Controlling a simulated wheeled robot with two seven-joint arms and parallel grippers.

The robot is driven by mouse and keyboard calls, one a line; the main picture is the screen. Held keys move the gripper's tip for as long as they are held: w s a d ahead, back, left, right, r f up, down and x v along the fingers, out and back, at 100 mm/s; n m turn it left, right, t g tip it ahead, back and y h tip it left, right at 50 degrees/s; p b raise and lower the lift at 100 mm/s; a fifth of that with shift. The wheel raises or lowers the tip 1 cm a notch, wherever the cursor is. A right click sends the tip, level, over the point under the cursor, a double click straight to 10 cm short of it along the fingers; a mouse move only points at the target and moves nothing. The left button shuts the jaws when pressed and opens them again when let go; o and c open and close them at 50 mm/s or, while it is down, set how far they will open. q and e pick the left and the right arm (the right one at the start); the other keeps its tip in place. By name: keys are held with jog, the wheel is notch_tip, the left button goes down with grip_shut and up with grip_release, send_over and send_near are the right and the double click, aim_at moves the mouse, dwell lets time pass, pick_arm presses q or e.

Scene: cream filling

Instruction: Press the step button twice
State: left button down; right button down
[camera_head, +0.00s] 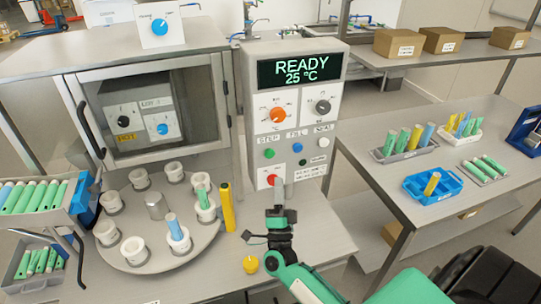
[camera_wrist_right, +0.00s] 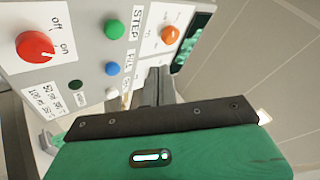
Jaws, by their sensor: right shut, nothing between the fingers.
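The step button (camera_head: 269,153) is the round green button under the STEP label on the grey control panel (camera_head: 250,115). It also shows in the wrist view as a green button (camera_wrist_right: 114,29). My right gripper (camera_head: 279,188) is shut and empty. My left gripper is not in view.
The blue fill button (camera_head: 297,147) and white seal button (camera_head: 323,142) sit right of step. A red on/off knob (camera_head: 271,178) is below. The display (camera_head: 299,69) reads READY, 25 °C. A round carousel (camera_head: 152,257) with cups and tubes stands left, beside a yellow tube (camera_head: 227,207).

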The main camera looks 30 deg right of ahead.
aim_at(270, 153)
jog(key=shift+s+d+m+g+h, duration=0.1)
jog(key=shift+d+m+g+h, duration=0.2)
jog(key=shift+m+h, duration=0.3)
jog(key=shift+s+d+m+g+h, duration=0.1)
jog(key=shift+d+m+g+h, duration=0.2)
jog(key=shift+m+h, duration=0.25)
jog(key=w+d+b, duration=0.2)
jog(key=w+b, duration=0.1)
jog(key=w, duration=0.5)
jog(key=shift+w, duration=0.3)
jog(key=shift+w, duration=0.15)
dwell(1.2)
jog(key=shift+w+d, duration=0.1)
jog(key=shift+w, duration=0.15)
